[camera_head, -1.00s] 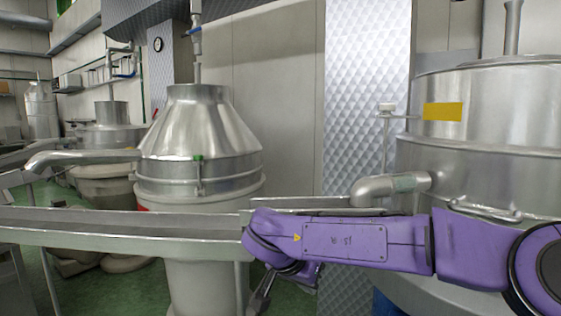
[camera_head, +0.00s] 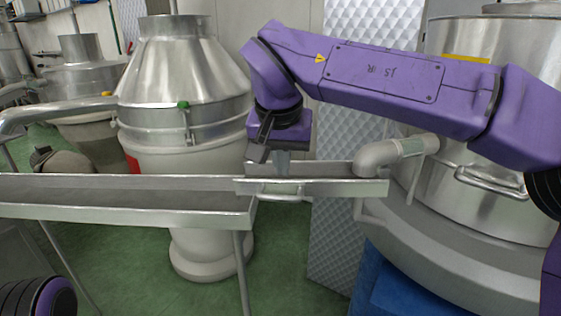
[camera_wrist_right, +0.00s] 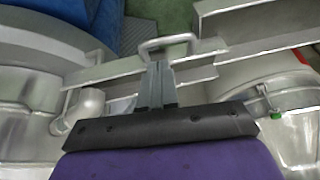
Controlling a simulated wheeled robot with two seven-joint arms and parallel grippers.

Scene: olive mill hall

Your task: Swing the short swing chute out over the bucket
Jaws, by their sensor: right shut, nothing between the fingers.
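The short swing chute (camera_head: 345,187) is a grey metal channel between the pipe spout and the end of the long trough, roughly in line with it. A bar handle (camera_head: 283,190) sits on its near side; the handle also shows in the wrist view (camera_wrist_right: 168,44). The blue thing (camera_head: 398,288), probably the bucket, is low at the right, cut off by the frame, nearer than the chute and not beneath it. My right gripper (camera_head: 283,162) points down just above the chute near the handle, fingers shut and empty. In the wrist view its fingertips (camera_wrist_right: 157,82) are close to the handle.
The long trough (camera_head: 120,200) runs left on thin legs. The curved pipe spout (camera_head: 385,155) of the large steel tank (camera_head: 470,165) ends over the chute's right end. A cone-topped machine (camera_head: 180,90) stands behind. Green floor below the chute is open.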

